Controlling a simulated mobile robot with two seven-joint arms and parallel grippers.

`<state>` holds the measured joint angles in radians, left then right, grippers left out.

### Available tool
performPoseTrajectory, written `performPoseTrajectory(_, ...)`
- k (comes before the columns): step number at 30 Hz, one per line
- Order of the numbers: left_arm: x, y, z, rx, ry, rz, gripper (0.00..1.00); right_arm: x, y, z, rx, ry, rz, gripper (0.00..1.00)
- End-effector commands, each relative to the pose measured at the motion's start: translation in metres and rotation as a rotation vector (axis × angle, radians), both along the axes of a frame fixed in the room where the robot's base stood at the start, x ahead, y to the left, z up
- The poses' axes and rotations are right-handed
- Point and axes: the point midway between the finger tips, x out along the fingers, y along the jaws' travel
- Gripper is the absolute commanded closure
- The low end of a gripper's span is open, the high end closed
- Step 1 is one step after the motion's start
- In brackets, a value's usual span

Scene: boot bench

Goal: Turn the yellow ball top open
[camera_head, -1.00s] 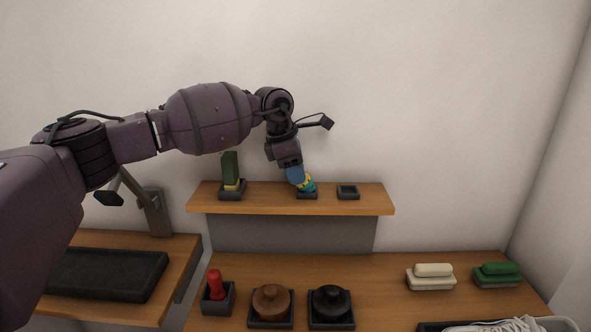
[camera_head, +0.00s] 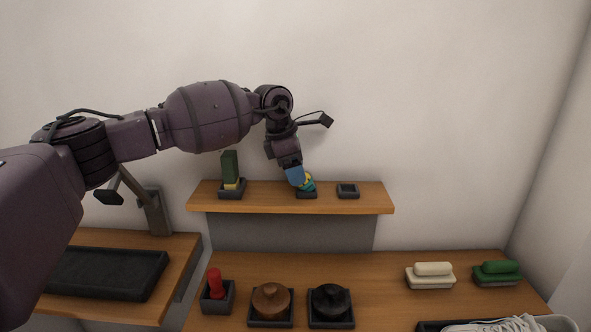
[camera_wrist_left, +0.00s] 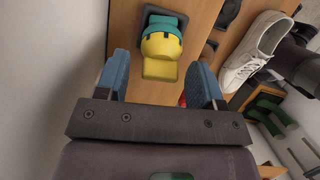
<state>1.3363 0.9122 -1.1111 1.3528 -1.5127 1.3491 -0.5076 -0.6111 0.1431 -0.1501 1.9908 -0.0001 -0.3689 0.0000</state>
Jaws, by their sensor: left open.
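The yellow ball top (camera_head: 308,183) is mostly hidden behind my left gripper in the head view. It sits with a teal part in a small dark holder (camera_head: 307,195) on the raised wooden shelf. In the left wrist view the yellow ball (camera_wrist_left: 160,46) shows a flat yellow tab towards me and a teal band with dark marks behind it. My left gripper (camera_head: 297,178) has blue fingers and points down at it. In the wrist view the open fingers (camera_wrist_left: 160,78) are on either side of the yellow tab, with gaps visible. My right gripper is not in view.
On the shelf (camera_head: 240,204), a green-topped block (camera_head: 230,167) stands left and an empty dark holder (camera_head: 348,191) right. Below are a red-handled item (camera_head: 215,284), brown (camera_head: 271,298) and black (camera_head: 330,300) round pieces, and cream (camera_head: 431,275) and green (camera_head: 497,272) brushes.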

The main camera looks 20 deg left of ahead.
Motion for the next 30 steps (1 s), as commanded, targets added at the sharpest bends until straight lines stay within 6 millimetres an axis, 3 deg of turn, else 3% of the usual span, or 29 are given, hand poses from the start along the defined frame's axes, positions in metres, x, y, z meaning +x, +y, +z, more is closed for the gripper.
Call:
performPoseTrajectory(18,-0.015,0.024,0.089,0.000,-0.002,0.001,0.38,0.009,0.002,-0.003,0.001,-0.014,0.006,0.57)
performPoseTrajectory(30,-0.017,0.027,0.101,0.000,0.000,0.000,0.38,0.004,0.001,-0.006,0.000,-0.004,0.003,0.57)
